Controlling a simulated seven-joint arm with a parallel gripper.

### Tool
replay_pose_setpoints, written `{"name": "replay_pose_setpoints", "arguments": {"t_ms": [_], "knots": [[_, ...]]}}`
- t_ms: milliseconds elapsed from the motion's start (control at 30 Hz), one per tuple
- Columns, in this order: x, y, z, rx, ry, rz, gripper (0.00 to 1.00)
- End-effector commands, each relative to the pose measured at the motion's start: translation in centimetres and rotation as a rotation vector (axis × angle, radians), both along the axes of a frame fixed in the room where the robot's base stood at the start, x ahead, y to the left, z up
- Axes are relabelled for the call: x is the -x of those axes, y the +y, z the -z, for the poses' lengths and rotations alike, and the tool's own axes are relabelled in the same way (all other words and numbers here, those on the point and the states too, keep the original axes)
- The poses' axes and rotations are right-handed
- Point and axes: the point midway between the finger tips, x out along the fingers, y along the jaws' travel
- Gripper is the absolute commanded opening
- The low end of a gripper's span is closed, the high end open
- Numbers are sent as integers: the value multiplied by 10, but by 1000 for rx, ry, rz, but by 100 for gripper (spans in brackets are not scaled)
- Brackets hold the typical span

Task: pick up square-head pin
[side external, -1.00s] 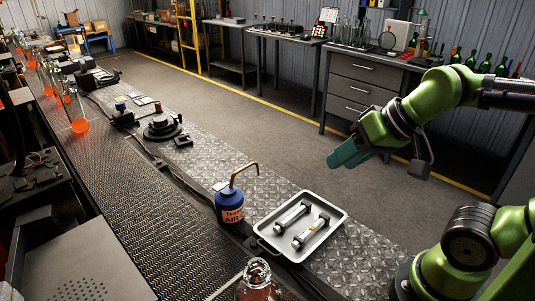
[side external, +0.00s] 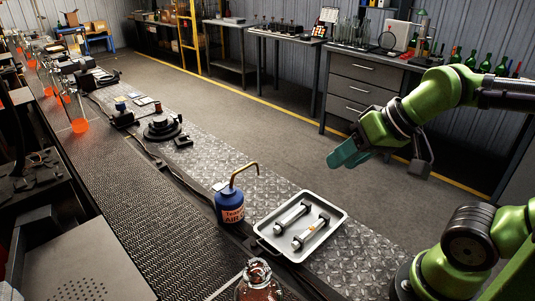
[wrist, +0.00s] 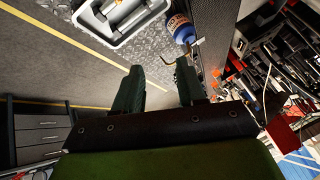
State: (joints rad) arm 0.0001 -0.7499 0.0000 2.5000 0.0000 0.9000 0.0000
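Two metal pins lie apart in a pale tray (side external: 262,243) on the bench: a left pin (side external: 292,215) and a right pin (side external: 311,231) with a small yellow mark. I cannot tell from their heads which is the square-head pin. My gripper (side external: 338,160) is up in the air, beyond the tray and well above it, touching nothing. In the wrist view my gripper (wrist: 158,70) has its two dark green fingers apart, with nothing between them. The tray (wrist: 128,38) shows at the top of that view, cut off by the edge, with part of the pins in it.
A blue oil can (side external: 230,206) with a bent brass spout stands upright just left of the tray. A glass bottle (side external: 258,285) with orange-red contents stands nearer the camera. A round black fixture (side external: 162,128) sits farther along the bench. The floor beyond the bench is clear.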

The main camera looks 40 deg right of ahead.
Motion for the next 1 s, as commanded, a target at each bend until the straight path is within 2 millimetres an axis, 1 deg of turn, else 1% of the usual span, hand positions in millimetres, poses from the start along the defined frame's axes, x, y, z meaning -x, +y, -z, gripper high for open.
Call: {"name": "replay_pose_setpoints", "arguments": {"t_ms": [67,100,133,367,467,567,667,767,867,900,967,1000], "knots": [[0,0,0,0,0,0,40],[0,0,0,0,0,0,38],[0,0,0,0,0,0,34],[0,0,0,0,0,0,34],[-1,0,4,0,18,1,34],[-9,-1,14,6,71,1,34],[-26,-3,23,56,150,-49,34],[-48,-5,35,181,229,-239,34],[-71,-9,48,318,295,-512,34],[-78,-10,53,367,314,-627,34],[-89,-12,60,432,336,-800,34],[-96,-14,65,471,347,-918,34]]}}
